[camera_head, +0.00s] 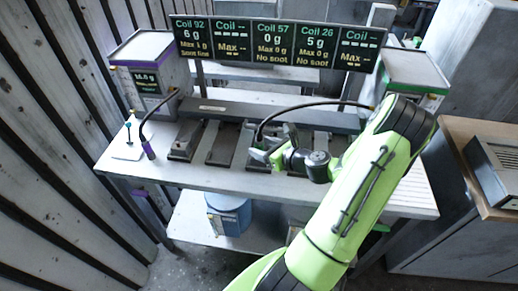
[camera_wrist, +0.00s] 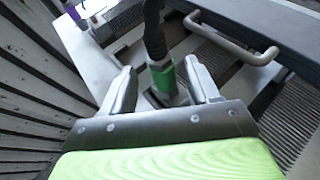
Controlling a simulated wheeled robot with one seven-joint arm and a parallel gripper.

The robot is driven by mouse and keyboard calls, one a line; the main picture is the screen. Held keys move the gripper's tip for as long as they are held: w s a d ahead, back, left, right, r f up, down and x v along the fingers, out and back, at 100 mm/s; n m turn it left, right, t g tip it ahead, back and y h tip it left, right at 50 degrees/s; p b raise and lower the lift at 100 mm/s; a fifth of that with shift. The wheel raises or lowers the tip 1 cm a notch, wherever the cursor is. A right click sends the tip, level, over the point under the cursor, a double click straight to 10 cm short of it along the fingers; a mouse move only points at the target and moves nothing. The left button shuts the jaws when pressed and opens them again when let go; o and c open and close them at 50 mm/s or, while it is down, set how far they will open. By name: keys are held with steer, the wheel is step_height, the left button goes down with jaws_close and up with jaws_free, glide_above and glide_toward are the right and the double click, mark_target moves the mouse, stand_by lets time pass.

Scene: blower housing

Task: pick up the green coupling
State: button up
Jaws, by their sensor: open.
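The green coupling (camera_wrist: 163,78) is a short green sleeve at the end of a dark ribbed hose (camera_wrist: 155,32) in the wrist view. It stands between the two grey fingers of my gripper (camera_wrist: 161,68), which are open, with a gap visible on both sides. In the head view my gripper (camera_head: 264,155) is over the row of dark ribbed plates, where the black hose (camera_head: 290,107) from the right box comes down. I cannot make out the coupling clearly there, because the gripper covers that spot.
A second hose with a purple coupling (camera_head: 148,149) hangs at the left of the bench (camera_head: 230,182). A grey bar handle (camera_wrist: 235,45) on a dark rail is close to the right finger. A display board (camera_head: 272,45) stands behind. A blue drum (camera_head: 228,215) is below.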

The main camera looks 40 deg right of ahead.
mark_target(256, 143)
steer(key=x, duration=0.4)
steer(key=shift+w+d+f, duration=0.1)
steer(key=shift+w+d, duration=0.1)
steer(key=shift+w, duration=0.05)
steer(key=shift+s, duration=0.15)
steer(key=shift+c, duration=0.6)
jaws_close()
step_height(256, 143, up, 10)
steer(key=p, duration=0.2)
steer(key=shift+p, duration=0.35)
